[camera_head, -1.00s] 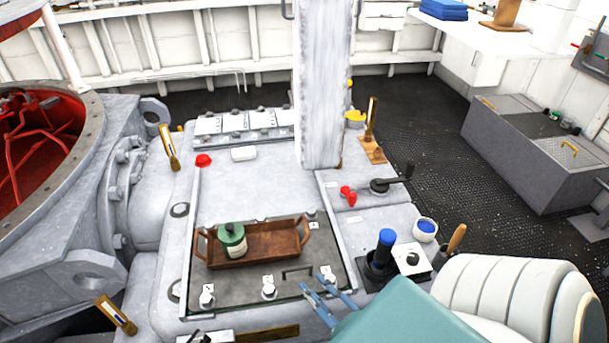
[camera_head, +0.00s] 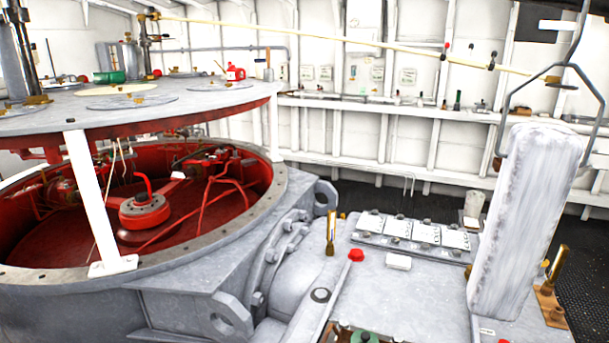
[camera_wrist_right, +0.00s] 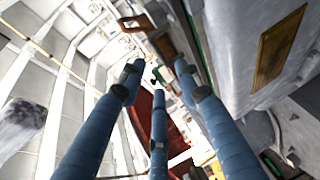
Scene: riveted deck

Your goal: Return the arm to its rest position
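My right gripper (camera_wrist_right: 159,72) shows in the right wrist view. Its long blue fingers point up the picture with their tips apart, and I see nothing held between them. Neither of my arms nor grippers shows in the head view now. The green bottle (camera_head: 364,338) is cut off by the bottom edge of the head view, and the wooden tray around it is almost wholly out of the picture. My left gripper is in no frame.
A grey console top (camera_head: 375,290) with a red knob (camera_head: 356,255) and a pale upright post (camera_head: 520,225) lies at the right. A large round red-lined well (camera_head: 60,235) with a raised grey lid (camera_head: 120,113) fills the left. White ribbed walls stand behind.

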